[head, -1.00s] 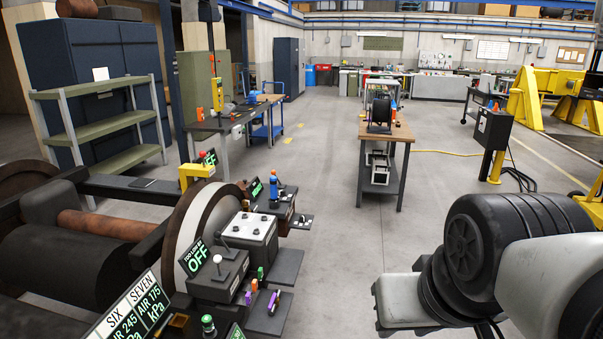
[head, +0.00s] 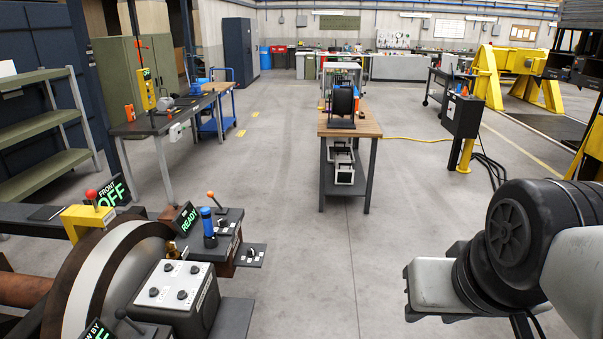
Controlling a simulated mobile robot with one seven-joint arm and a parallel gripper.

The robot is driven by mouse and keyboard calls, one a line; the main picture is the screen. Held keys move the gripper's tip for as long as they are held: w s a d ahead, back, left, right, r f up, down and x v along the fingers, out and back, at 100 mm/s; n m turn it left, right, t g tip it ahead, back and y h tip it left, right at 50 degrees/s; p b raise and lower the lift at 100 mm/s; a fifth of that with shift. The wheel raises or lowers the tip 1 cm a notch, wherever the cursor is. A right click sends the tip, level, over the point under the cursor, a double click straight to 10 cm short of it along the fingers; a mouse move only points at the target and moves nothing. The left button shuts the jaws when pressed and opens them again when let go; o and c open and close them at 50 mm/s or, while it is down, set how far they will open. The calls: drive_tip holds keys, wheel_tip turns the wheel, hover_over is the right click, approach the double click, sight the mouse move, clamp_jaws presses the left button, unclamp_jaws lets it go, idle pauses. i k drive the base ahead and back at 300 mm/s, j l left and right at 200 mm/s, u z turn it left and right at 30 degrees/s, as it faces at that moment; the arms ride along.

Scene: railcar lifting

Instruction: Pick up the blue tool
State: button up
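A blue upright cylinder with a dark base (head: 208,222) stands on a dark control box, beside an orange-knobbed lever and a green READY sign. A smaller blue object (head: 196,89) sits on the dark workbench at the back left. I cannot tell which of them is the blue tool. My arm shows at the lower right, well apart from both. My gripper's fingers are not in view.
A wheelset (head: 90,275) and a grey control box (head: 178,292) fill the lower left. A wood-topped table (head: 368,127) with a black reel stands ahead. A yellow post with a black box (head: 463,116) is at the right. The middle floor (head: 285,230) is clear.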

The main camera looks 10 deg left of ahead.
sight(205, 213)
drive_tip(key=i+u, duration=0.2)
drive_tip(key=i, duration=0.25)
drive_tip(key=i+l+u, duration=0.15)
drive_tip(key=i, duration=0.35)
drive_tip(key=i+l+u, duration=0.2)
drive_tip(key=i, duration=0.25)
drive_tip(key=i+l+u, duration=0.2)
drive_tip(key=i+u, duration=0.25)
drive_tip(key=i+l+u, duration=0.3)
drive_tip(key=u, duration=0.15)
drive_tip(key=i+l+u, duration=0.25)
drive_tip(key=l+u, duration=0.2)
drive_tip(key=i+l+u, duration=0.2)
drive_tip(key=l+u, duration=0.3)
drive_tip(key=i+l+u, duration=0.15)
drive_tip(key=i+l, duration=0.3)
